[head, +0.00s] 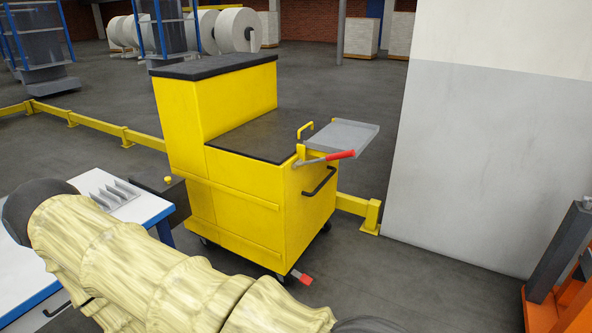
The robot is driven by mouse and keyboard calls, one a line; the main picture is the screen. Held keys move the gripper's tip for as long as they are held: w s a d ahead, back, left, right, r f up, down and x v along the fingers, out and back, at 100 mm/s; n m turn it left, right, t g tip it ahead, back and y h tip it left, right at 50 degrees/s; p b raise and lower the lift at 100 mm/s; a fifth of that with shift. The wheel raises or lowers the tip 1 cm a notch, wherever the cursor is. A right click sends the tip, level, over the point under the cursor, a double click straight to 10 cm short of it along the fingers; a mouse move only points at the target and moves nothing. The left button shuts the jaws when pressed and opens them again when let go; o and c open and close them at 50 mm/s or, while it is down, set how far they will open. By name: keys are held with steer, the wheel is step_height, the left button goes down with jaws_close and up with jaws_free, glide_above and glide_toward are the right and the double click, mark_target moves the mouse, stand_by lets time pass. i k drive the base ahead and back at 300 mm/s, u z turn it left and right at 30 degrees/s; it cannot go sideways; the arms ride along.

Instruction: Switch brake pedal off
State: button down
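A yellow wheeled cart (245,205) with dark tops stands in the middle of the view. A small red pedal (303,278) on a short metal arm sticks out low at the cart's front right, close to the floor and beside a caster. It looks like the brake pedal; whether it is on or off cannot be told. My arm, in a pale yellow sleeve, crosses the lower left, in front of the cart and left of the pedal. My gripper is not visible.
A red-handled lever (341,155), grey tray (345,136) and black handle (320,182) are on the cart. A white table (90,185) is at left, a grey-white pillar (480,150) at right. A low yellow rail (90,122) runs behind. Floor right of the pedal is clear.

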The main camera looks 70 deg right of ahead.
mark_target(305, 279)
steer(key=z, duration=0.65)
steer(key=i, duration=0.85)
steer(key=z, duration=1.25)
steer(key=i, duration=0.3)
steer(key=z, duration=0.2)
